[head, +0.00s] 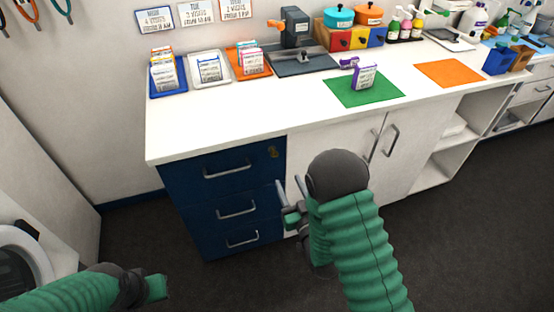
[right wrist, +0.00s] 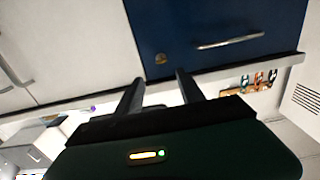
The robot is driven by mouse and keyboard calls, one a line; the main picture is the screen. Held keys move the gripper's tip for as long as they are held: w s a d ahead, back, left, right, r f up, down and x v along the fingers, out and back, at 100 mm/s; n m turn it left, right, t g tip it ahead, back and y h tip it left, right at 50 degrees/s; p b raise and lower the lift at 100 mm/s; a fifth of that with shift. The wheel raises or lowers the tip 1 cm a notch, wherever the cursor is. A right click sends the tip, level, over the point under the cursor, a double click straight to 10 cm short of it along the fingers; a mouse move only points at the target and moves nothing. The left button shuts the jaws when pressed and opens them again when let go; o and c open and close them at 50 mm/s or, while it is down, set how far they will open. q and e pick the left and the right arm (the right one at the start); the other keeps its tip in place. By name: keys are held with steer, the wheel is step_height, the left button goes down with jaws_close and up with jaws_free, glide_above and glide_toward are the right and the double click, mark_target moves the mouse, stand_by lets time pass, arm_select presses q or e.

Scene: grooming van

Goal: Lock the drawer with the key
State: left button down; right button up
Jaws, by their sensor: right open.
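The dark blue drawer unit (head: 230,205) stands under the left end of the white counter, with its drawers shut flush. A small brass lock (head: 273,152) sits at the top drawer's (head: 212,160) upper right corner. It also shows in the right wrist view (right wrist: 160,58), where the picture is upside down. I cannot tell whether a key is in it. My right gripper (head: 291,188) is open and empty, in front of the unit's right edge, lower than the lock and apart from it. My left gripper (head: 152,287) is low at the left; its fingers are unclear.
The white counter (head: 220,120) overhangs the drawers. On it are coloured trays with cards (head: 209,80), a green mat (head: 364,90) with a purple-and-white item, and an orange mat (head: 449,73). White cupboard doors (head: 335,140) adjoin on the right. The dark floor in front is clear.

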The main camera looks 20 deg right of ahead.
mark_target(274, 153)
steer(key=w, duration=1.1)
steer(key=shift+w+a+b, duration=0.3)
steer(key=shift+b, duration=0.1)
steer(key=shift+c, duration=0.3)
jaws_close()
